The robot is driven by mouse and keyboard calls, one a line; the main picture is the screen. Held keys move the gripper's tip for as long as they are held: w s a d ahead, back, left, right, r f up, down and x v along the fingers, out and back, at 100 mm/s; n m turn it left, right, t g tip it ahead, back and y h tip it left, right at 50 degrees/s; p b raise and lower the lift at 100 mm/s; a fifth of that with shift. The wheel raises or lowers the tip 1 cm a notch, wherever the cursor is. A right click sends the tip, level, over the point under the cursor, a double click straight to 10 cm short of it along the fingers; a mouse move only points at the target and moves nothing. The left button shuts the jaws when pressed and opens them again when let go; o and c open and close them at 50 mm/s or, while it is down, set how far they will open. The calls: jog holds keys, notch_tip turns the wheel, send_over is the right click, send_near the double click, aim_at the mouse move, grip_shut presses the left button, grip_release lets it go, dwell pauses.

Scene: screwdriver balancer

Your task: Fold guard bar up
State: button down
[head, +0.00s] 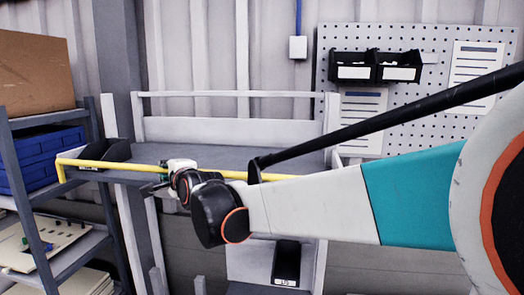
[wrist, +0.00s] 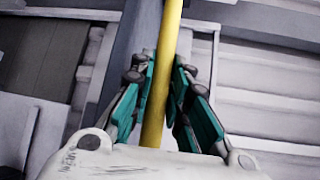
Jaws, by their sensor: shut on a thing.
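The yellow guard bar (head: 105,165) runs across the front of the grey workbench (head: 225,158) in the head view, roughly level with the bench top. Its left end bends down near the shelf. My gripper (head: 160,186) is at the left half of the bar, and my arm hides part of the bar to the right. In the wrist view the guard bar (wrist: 164,85) passes between the two teal-padded fingers of my gripper (wrist: 167,95), which are closed around it.
A shelf rack (head: 40,215) with blue crates (head: 45,160) and a cardboard box (head: 35,72) stands close on the left. A black bin (head: 105,152) sits at the bench's left end. A pegboard (head: 425,115) with black bins hangs behind on the right.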

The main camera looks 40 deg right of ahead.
jog(key=shift+s, duration=0.1)
dwell(0.4)
jog(key=c, duration=1.5)
grip_release()
jog(key=shift+d, duration=0.1)
jog(key=shift+c, duration=0.2)
jog(key=shift+s, duration=0.1)
jog(key=s+r, duration=0.1)
jog(key=s, duration=1)
jog(key=shift+s+r, duration=0.25)
jog(key=shift+r, duration=0.1)
jog(key=s+f+n+g+b, duration=0.3)
jog(key=s+f+n+b, duration=0.3)
jog(key=f, duration=1)
jog(key=s+f+n+g+b, duration=0.3)
jog(key=s+f+n+b, duration=0.4)
jog(key=f, duration=0.9)
jog(key=s+f+n+g+b, duration=0.3)
jog(key=s+f+n+b, duration=0.3)
jog(key=s+f+b, duration=0.4)
notch_tip(320, 180, down, 7)
jog(key=b, duration=0.3)
jog(key=shift+a+r+n, duration=0.2)
jog(key=shift+a+n, duration=0.1)
